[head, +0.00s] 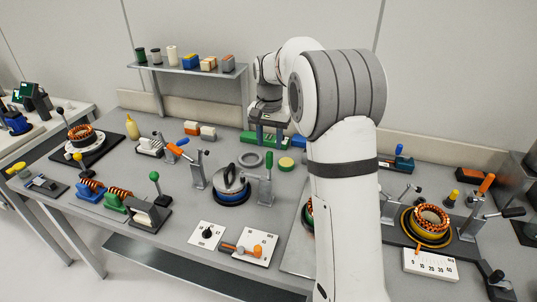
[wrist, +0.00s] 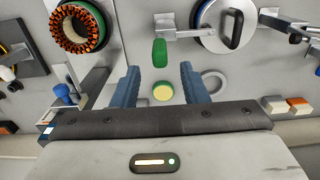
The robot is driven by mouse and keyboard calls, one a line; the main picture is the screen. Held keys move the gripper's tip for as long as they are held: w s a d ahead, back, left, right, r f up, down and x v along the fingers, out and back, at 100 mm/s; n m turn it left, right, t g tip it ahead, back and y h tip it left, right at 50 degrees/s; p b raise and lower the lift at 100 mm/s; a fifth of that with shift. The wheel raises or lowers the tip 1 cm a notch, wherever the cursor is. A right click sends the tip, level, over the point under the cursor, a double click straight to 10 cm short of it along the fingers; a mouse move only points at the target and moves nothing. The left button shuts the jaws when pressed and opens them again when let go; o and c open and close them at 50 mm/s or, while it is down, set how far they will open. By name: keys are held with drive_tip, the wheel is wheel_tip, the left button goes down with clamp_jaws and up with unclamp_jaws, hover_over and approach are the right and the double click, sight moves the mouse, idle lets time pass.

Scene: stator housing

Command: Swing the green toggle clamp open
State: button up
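The green toggle clamp (head: 267,190) stands on the table at the right of a round fixture with a metal lid (head: 230,183). Its green handle (head: 269,160) points up, and its bar reaches left towards the lid.
A grey ring (head: 250,160) and a yellow-green disc (head: 286,163) lie near the clamp. My arm hides part of the table at right, including part of a copper-wound stator (wrist: 80,28).

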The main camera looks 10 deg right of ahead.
sight(269, 152)
wheel_tip(269, 152, down, 8)
drive_tip(key=shift+r+p, duration=0.2)
drive_tip(key=shift+p, duration=0.35)
drive_tip(key=shift+c, duration=0.4)
clamp_jaws()
